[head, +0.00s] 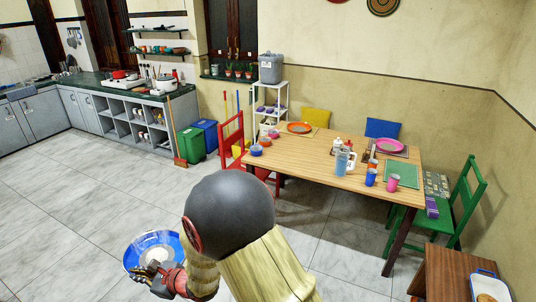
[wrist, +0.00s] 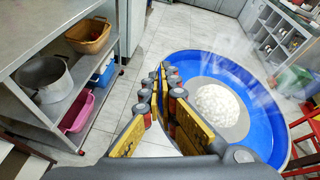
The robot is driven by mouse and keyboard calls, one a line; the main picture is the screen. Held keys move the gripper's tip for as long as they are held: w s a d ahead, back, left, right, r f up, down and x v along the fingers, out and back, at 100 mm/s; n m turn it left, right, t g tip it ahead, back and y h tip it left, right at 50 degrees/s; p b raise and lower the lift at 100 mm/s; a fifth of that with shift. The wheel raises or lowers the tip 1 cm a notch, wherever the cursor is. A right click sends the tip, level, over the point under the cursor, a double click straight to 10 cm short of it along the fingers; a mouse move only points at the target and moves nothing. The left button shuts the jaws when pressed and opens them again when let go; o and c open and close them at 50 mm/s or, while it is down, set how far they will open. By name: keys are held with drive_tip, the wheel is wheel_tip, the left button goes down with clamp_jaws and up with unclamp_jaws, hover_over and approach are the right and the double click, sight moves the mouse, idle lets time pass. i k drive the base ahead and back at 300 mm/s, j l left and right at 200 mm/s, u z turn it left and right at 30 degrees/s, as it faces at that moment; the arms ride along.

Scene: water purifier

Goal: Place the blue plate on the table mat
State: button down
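The blue plate (head: 133,257), with a grey centre and a white heap on it, is at the bottom left of the head view, above the floor and away from the table. It fills the right of the wrist view (wrist: 262,140). My gripper (head: 158,272) is at the plate's near edge. In the wrist view its two fingers (wrist: 165,85) are close together on the plate's left rim, shut on it.
A pink plate (head: 390,145) and an orange plate (head: 299,128) are on the table, with several cups and a jug (head: 344,161). A red chair (head: 232,140) and a green chair (head: 465,205) stand at its ends. The wrist view shows a metal shelf (wrist: 50,60) at left.

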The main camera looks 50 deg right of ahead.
sight(401, 172)
drive_tip(key=l+z, duration=0.2)
drive_tip(key=z, duration=0.2)
drive_tip(key=i+l+z, duration=0.1)
drive_tip(key=z, duration=0.3)
drive_tip(key=i+l+z, duration=0.15)
drive_tip(key=z, duration=0.25)
drive_tip(key=i+l+z, duration=0.1)
drive_tip(key=l+z, duration=0.25)
drive_tip(key=i+l+z, duration=0.2)
drive_tip(key=i+z, duration=0.15)
drive_tip(key=i+l+z, duration=0.1)
drive_tip(key=i+z, duration=0.65)
drive_tip(key=i, duration=0.6)
drive_tip(key=i+j, duration=0.15)
drive_tip(key=i, duration=0.25)
